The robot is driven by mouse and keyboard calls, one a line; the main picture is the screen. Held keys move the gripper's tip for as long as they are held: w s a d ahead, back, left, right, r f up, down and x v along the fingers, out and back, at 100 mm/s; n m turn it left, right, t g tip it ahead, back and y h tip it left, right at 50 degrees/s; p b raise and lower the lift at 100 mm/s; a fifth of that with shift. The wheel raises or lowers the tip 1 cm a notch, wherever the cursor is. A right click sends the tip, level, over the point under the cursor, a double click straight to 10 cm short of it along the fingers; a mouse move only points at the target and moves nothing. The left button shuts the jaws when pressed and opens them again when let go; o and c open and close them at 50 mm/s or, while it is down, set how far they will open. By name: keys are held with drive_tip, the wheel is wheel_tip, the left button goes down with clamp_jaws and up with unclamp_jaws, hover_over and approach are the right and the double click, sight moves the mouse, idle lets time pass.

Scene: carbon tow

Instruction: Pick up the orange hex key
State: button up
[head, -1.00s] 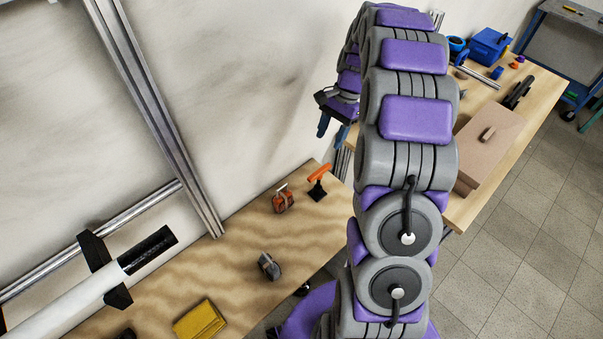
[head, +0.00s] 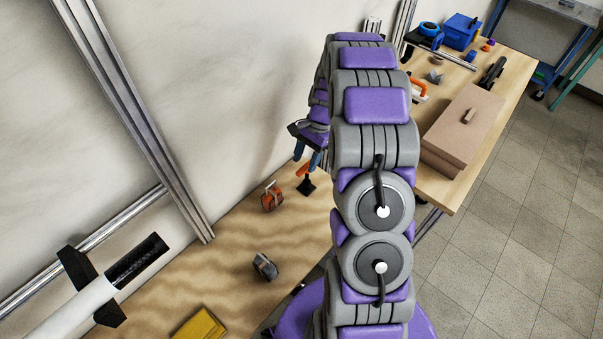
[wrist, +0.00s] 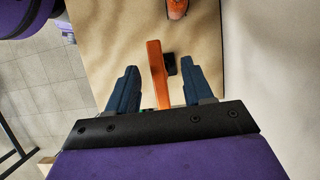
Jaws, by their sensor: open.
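The orange hex key (wrist: 155,66) stands out in the wrist view, its long orange part lying between the two blue fingers of my gripper (wrist: 156,92). A dark base or block (wrist: 171,64) is beside it. The fingers are apart, with a gap on both sides of the orange part. In the head view my gripper (head: 307,156) is above the far end of the near workbench, just over the orange piece (head: 304,169) and its black base (head: 306,187). My arm hides part of that area. I cannot tell how far the fingertips are above it.
An orange-and-grey object (head: 272,197) and a grey one (head: 265,266) sit on the near bench (head: 235,235). A yellow block (head: 200,325) is at its front. A brown box (head: 462,130) and blue bin (head: 461,31) stand on the other bench. The wall is close on the left.

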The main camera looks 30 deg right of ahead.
sight(306, 164)
drive_tip(key=shift+d+f, duration=0.25)
drive_tip(key=shift+d, duration=0.35)
drive_tip(key=shift+d+f, duration=0.25)
drive_tip(key=shift+d, duration=0.35)
wheel_tip(306, 164, down, 2)
drive_tip(key=shift+s+d+b, duration=0.1)
drive_tip(key=shift+b, duration=0.35)
drive_tip(key=a+f, duration=0.1)
drive_tip(key=a, duration=0.1)
drive_tip(key=a+f, duration=0.1)
drive_tip(key=shift+s+a+f+b, duration=0.15)
drive_tip(key=shift+a+f+b, duration=0.05)
drive_tip(key=shift+a+b, duration=0.2)
drive_tip(key=shift+a, duration=0.25)
drive_tip(key=shift+d, duration=0.9)
drive_tip(key=shift+c, duration=1.1)
drive_tip(key=shift+d, duration=0.55)
drive_tip(key=c, duration=0.3)
drive_tip(key=shift+a, duration=0.45)
drive_tip(key=c, duration=0.3)
drive_tip(key=shift+a, duration=0.6)
clamp_jaws()
